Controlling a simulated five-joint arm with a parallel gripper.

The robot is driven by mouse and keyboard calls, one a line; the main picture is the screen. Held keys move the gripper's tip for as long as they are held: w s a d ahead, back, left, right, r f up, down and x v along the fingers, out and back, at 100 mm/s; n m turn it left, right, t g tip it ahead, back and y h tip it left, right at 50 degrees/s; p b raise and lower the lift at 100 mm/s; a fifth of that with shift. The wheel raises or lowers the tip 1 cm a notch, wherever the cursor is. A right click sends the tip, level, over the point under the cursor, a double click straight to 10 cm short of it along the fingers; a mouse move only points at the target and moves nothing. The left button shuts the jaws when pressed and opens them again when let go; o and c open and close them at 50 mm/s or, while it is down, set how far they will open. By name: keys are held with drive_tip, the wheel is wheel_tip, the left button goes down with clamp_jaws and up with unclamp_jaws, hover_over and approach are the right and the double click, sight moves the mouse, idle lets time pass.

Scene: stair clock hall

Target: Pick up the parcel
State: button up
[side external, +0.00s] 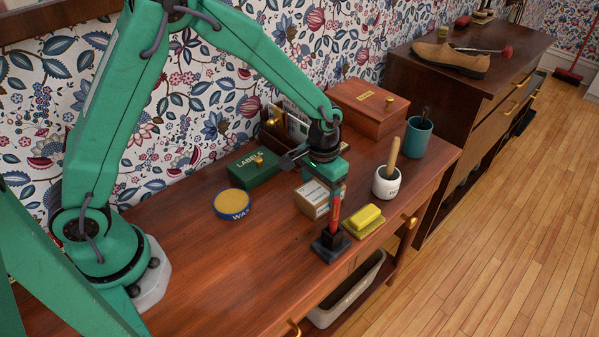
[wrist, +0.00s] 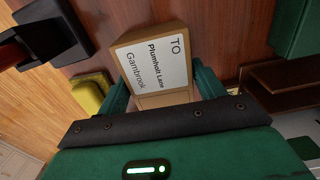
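The parcel (side external: 310,200) is a small tan box standing on the wooden desk. In the wrist view the parcel (wrist: 152,64) shows a white label reading "TO Plumholt Lane Gambrook". My gripper (side external: 327,182) is low over the parcel, pointing down. In the wrist view my gripper (wrist: 162,84) is open, with one green finger on either side of the parcel's near end. The left finger looks close to the parcel, and a narrow gap shows at the right finger. I cannot tell whether either finger touches it.
A dark stand (side external: 330,245) with a red upright item and a yellow block (side external: 364,219) are close by. A green labels box (side external: 253,167), wax tin (side external: 232,204), white pot (side external: 386,183), teal cup (side external: 417,138) and wooden box (side external: 368,107) surround.

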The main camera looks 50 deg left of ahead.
sight(320, 188)
drive_tip(key=c, duration=0.6)
drive_tip(key=shift+c, duration=0.2)
drive_tip(key=shift+r, duration=5.05)
